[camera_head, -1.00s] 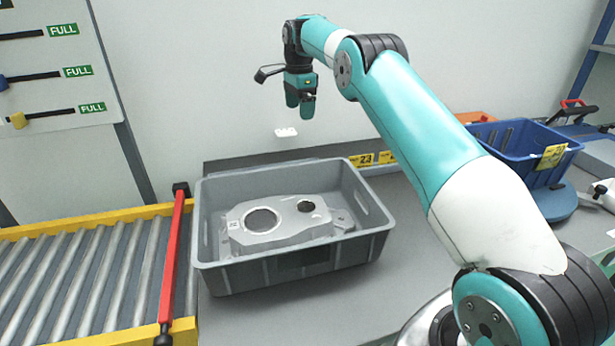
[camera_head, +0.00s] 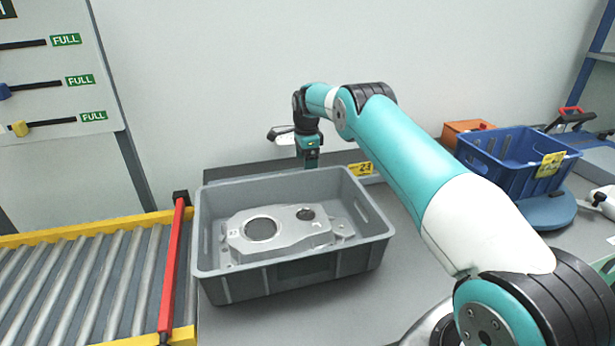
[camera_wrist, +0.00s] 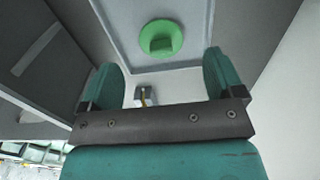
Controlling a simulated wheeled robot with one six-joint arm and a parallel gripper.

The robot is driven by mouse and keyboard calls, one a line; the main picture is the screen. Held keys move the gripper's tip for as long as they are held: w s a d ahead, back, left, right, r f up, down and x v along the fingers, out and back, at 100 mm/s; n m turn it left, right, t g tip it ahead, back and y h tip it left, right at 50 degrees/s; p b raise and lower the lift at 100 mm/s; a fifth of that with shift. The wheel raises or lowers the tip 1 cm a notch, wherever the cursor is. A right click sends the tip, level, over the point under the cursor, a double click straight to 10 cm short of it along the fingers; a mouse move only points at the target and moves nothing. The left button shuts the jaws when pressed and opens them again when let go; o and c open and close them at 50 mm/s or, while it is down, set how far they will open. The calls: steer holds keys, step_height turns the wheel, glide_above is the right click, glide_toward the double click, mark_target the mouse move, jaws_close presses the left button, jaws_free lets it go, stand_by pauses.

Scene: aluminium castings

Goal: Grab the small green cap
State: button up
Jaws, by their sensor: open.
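The small green cap (camera_wrist: 161,38) shows in the wrist view, round with a raised grip across its middle. It lies on a flat grey surface (camera_wrist: 118,25) with a pale edge. My gripper (camera_wrist: 160,72) is open, one finger on each side of the picture. The cap is beyond the fingertips, roughly centred between them, and nothing is between the fingers. In the head view my gripper (camera_head: 311,162) points down behind the far rim of the grey bin. The cap does not show there; the bin hides that spot.
The grey bin (camera_head: 290,270) holds an aluminium casting (camera_head: 285,238) and stands close in front of my gripper. A roller conveyor (camera_head: 70,290) with a red bar (camera_head: 171,270) is at left. A blue crate (camera_head: 510,170) and an orange box (camera_head: 452,135) are at right.

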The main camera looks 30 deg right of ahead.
steer(key=shift+d+f+p, duration=0.15)
steer(key=shift+f+p, duration=0.55)
steer(key=shift+f, duration=1.65)
steer(key=shift+c, duration=0.4)
steer(key=c, duration=0.9)
